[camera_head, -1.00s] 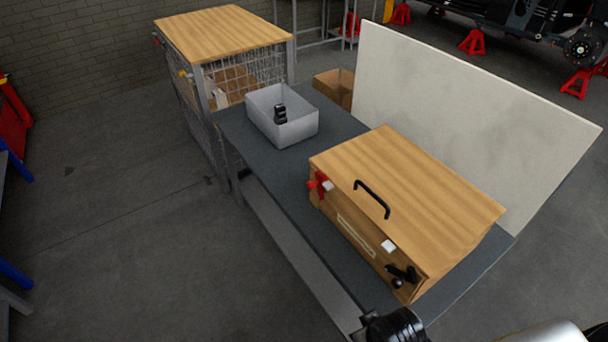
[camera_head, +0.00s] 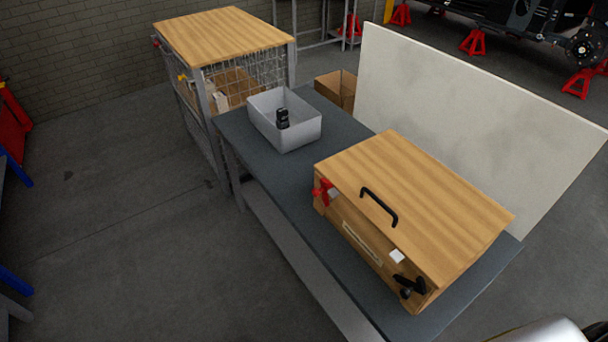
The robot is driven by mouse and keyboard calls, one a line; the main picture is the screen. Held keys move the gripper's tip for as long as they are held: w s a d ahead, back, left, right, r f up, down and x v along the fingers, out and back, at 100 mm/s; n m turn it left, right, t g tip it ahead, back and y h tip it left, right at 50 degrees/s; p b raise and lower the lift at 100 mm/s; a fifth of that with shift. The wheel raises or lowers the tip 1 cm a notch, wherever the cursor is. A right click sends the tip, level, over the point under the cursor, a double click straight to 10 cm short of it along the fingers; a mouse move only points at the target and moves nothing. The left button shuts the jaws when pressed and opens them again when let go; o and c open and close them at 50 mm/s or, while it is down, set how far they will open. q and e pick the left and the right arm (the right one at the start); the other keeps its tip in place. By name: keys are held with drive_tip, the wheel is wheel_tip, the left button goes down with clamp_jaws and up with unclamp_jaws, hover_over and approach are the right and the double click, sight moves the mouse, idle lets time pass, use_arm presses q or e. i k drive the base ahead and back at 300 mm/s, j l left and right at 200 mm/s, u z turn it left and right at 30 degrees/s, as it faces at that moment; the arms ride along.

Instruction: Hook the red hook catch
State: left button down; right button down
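The red hook catch (camera_head: 324,192) is on the left end of the front face of a wooden chest (camera_head: 352,237), just under the lid's edge. A small pale block shows beside it. The catch is too small here to tell whether its hook is around that block. The lid (camera_head: 430,195) lies down on the chest and has a black handle (camera_head: 379,205). A black catch (camera_head: 409,286) is at the right end of the front, below a white block (camera_head: 397,256).
The chest stands on a dark grey bench (camera_head: 268,172). A grey bin (camera_head: 285,118) with a black item in it stands further back. A white panel (camera_head: 470,125) stands behind the bench. A wood-topped wire cage (camera_head: 225,36) is at the back left. The floor at left is clear.

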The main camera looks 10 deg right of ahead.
sight(325, 184)
drive_tip(key=i+j+z, duration=0.3)
drive_tip(key=i, duration=0.15)
drive_tip(key=i+j+z, duration=0.3)
drive_tip(key=i+j, duration=0.1)
drive_tip(key=i, duration=0.05)
